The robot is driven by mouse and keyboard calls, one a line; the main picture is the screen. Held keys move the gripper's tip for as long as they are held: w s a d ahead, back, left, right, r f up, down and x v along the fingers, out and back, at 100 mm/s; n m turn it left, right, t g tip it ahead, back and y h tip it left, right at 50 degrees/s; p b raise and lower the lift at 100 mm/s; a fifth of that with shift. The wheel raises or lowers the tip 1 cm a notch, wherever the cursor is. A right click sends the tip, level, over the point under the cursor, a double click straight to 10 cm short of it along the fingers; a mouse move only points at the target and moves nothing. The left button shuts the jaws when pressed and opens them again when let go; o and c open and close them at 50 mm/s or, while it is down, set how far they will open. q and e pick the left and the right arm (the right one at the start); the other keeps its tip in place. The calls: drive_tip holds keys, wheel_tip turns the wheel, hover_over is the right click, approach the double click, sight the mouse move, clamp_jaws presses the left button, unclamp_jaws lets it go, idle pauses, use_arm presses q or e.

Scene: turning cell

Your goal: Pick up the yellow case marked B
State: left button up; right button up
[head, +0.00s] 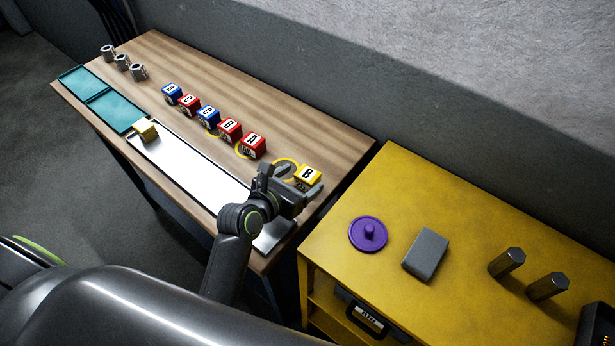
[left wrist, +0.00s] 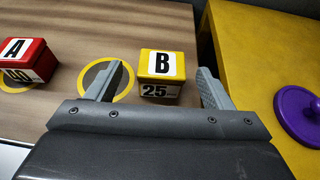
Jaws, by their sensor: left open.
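The yellow case marked B (head: 307,175) stands near the right end of the wooden table. In the left wrist view the yellow case (left wrist: 160,66) shows a B on top and 25 on its front. My left gripper (head: 295,182) is open at the case. In the left wrist view its fingers (left wrist: 160,85) are on either side of the case, with a gap on both sides. The right gripper is not in view.
A red case marked A (head: 253,146) stands left, in a row with several red and blue cases. A yellow ring (left wrist: 106,82) lies on the table beside the yellow case. A yellow cabinet (head: 400,190) bearing a purple lid (head: 368,235) adjoins at right.

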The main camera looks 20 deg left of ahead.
sight(304, 177)
use_arm(q)
drive_tip(key=shift+x, duration=1.85)
drive_tip(key=shift+s+d, duration=0.1)
drive_tip(key=c, duration=1.2)
